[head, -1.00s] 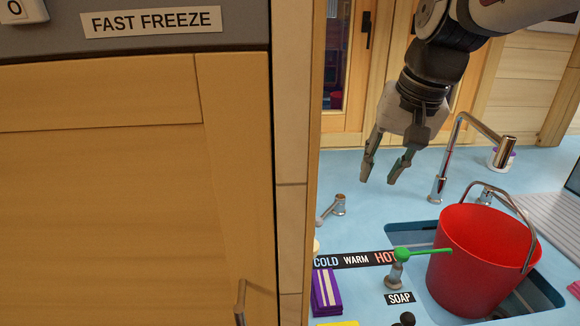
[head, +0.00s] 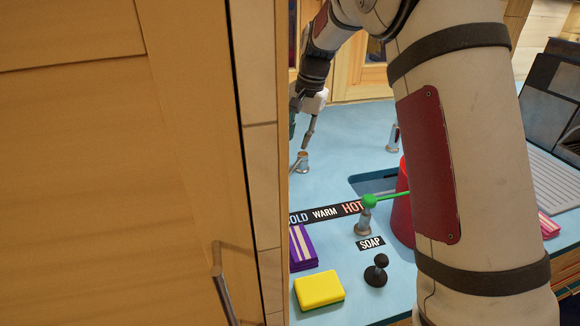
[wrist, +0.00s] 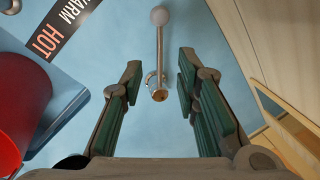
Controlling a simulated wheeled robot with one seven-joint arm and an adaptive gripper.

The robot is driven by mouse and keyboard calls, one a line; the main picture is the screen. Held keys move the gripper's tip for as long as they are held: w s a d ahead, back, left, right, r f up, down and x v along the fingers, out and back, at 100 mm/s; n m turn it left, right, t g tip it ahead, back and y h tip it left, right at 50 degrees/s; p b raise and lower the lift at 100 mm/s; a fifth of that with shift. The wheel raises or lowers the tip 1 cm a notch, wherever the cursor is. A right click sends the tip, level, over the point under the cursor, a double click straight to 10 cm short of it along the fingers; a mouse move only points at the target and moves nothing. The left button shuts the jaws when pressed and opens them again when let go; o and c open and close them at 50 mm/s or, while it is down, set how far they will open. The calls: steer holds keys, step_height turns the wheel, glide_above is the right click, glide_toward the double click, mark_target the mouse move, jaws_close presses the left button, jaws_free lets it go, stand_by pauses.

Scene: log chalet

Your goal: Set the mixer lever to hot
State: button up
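The mixer lever (wrist: 159,50) is a thin metal rod with a pale ball knob (wrist: 160,17) on a round metal base (wrist: 157,88). In the head view the lever base (head: 301,161) shows beside the cabinet edge, with its knob end hidden. The COLD WARM HOT strip (head: 327,213) lies in front of it. In the wrist view the knob points away from HOT on the strip (wrist: 55,28). My gripper (head: 301,137) is open above the lever. In the wrist view its green-padded fingers (wrist: 159,68) are apart, with the rod between them in the picture.
A green-topped soap dispenser (head: 366,215), purple packet (head: 301,247), yellow sponge (head: 319,290) and black plug (head: 376,271) sit in front. A wooden cabinet (head: 110,180) blocks the left side.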

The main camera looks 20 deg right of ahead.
mark_target(289, 172)
steer(key=f, duration=0.3)
steer(key=w+a+f, duration=0.1)
steer(key=f, duration=0.6)
steer(key=shift+w+a+f+p, duration=0.2)
steer(key=shift+a+f+p, duration=0.1)
steer(key=shift+p, duration=0.1)
steer(key=shift+r, duration=0.1)
steer(key=shift+c, duration=0.3)
jaws_close()
